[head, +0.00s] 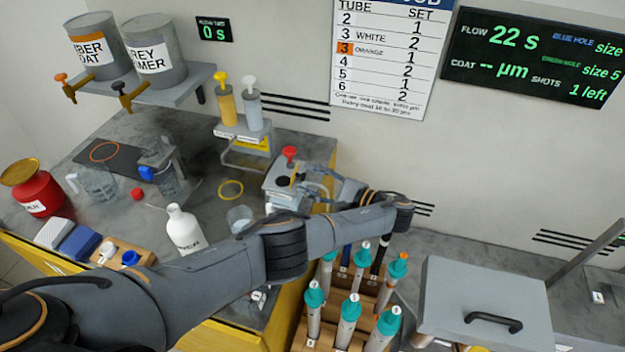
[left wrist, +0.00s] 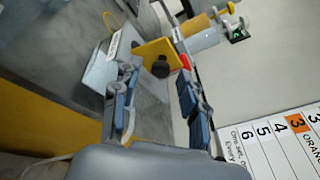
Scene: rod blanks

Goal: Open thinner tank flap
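A small light-grey tank (head: 283,196) stands near the right edge of the bench, with a red knob (head: 289,152) behind it. A yellow flap (head: 297,174) shows at its top as a thin tilted strip beside a dark round spot. In the left wrist view the flap (left wrist: 150,52) is a yellow plate with a dark round part by its lower edge. I cannot tell how far it is raised. My left gripper (head: 314,183) is at the tank's right side. Its fingers (left wrist: 155,82) are apart and empty, with the flap just beyond and between them. My right gripper is not in view.
A white bottle (head: 184,230) and a clear cup (head: 239,218) stand left of the tank. A two-pump stand (head: 245,150) is behind it. A rack of teal-capped tubes (head: 345,315) sits below my forearm, and a grey lidded box (head: 482,300) is at right.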

